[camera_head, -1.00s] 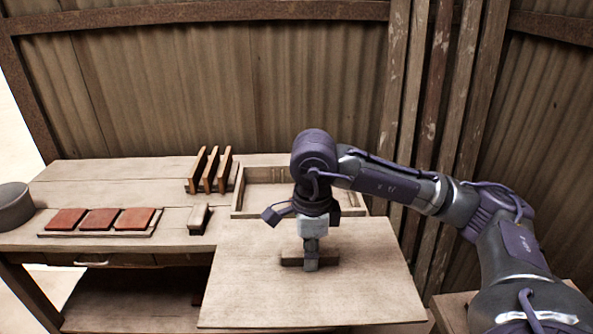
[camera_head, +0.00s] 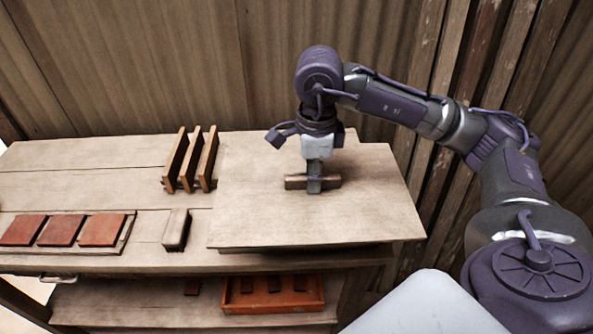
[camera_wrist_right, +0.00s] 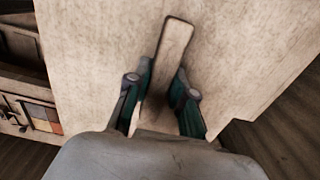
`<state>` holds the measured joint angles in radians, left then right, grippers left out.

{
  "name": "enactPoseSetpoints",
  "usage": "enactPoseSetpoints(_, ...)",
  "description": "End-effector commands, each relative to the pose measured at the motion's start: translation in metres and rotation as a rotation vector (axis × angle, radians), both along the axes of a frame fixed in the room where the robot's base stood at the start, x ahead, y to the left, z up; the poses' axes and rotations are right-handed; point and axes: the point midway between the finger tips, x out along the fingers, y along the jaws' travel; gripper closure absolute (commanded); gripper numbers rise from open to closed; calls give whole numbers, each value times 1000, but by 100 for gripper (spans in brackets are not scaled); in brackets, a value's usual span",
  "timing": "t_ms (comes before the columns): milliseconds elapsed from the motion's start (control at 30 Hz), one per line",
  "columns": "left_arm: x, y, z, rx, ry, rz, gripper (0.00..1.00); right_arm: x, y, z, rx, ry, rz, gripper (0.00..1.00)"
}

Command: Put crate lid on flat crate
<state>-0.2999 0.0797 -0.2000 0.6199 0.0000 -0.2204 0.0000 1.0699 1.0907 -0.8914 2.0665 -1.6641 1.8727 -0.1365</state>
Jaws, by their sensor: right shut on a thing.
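The crate lid (camera_head: 250,215) is a flat pale wooden board with a bar handle (camera_head: 297,182) on top. My right gripper (camera_head: 315,187) points down and is shut on that handle. In the right wrist view the handle (camera_wrist_right: 170,60) stands between the two fingers (camera_wrist_right: 160,100), with the lid (camera_wrist_right: 235,60) behind it. The lid lies over the right end of the workbench, where it hides nearly all of the flat crate. I cannot tell whether the lid touches the crate or hovers above it. My left gripper is not in view.
The workbench (camera_head: 80,185) holds a rack of upright brown boards (camera_head: 190,160) close to the lid's left edge. A small block-like tool (camera_head: 176,228) stands beside the lid. Several red tiles (camera_head: 60,231) lie at the left. An orange tray (camera_head: 272,308) sits on the lower shelf.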

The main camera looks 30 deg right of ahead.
Motion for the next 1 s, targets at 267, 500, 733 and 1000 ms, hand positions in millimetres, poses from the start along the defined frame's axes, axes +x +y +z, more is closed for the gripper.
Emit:
enactPoseSetpoints(267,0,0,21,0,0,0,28,55,-16,-31,1,3,-4,100)
enactPoseSetpoints(500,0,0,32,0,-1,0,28,95,-27,-57,1,1,-2,100)
enactPoseSetpoints(733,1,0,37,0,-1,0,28,104,-30,-70,-1,2,0,100)
enactPoseSetpoints(1000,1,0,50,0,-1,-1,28,104,-30,-102,-1,0,-1,100)
